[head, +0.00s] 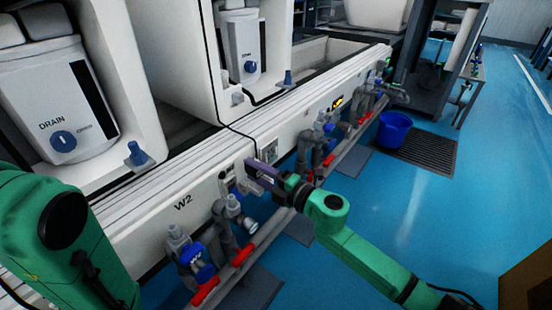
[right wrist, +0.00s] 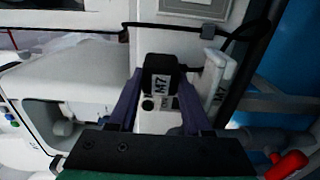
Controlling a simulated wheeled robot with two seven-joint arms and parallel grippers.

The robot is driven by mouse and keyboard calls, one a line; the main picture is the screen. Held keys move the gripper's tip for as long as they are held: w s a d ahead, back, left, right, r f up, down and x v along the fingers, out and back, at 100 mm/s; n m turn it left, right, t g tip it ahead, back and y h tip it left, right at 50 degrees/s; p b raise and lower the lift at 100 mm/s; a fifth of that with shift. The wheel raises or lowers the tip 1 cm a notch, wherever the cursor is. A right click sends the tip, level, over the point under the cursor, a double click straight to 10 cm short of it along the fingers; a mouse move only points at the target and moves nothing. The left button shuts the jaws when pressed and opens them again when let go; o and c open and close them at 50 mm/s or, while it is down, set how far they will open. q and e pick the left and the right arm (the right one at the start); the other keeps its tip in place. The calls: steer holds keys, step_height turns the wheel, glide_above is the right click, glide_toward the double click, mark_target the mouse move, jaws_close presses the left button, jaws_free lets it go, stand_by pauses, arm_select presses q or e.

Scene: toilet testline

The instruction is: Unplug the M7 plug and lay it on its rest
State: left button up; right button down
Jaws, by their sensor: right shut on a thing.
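The M7 plug (right wrist: 160,82) is a black block with a white M7 label, between the purple fingers of my right gripper (right wrist: 160,100) in the right wrist view. A white bracket marked M7 (right wrist: 218,82), seemingly the rest, is just right of the plug and looks empty. In the head view, my right gripper (head: 258,170) is at the bench front and hides the plug. My left gripper is out of view.
A black cable (head: 225,125) hangs over the bench front (head: 150,215). Grey pipes with blue parts and red valve handles (head: 243,254) run below, close to my right gripper.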

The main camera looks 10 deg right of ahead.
steer(key=shift+f+b, duration=0.45)
steer(key=shift+f, duration=0.15)
steer(key=shift+c, duration=1.3)
jaws_free()
steer(key=shift+s, duration=0.1)
steer(key=shift+f, duration=0.2)
steer(key=p+v, duration=0.2)
steer(key=v, duration=1.2)
steer(key=shift+s+r, duration=0.2)
steer(key=shift+r, duration=0.2)
steer(key=shift+d, duration=0.15)
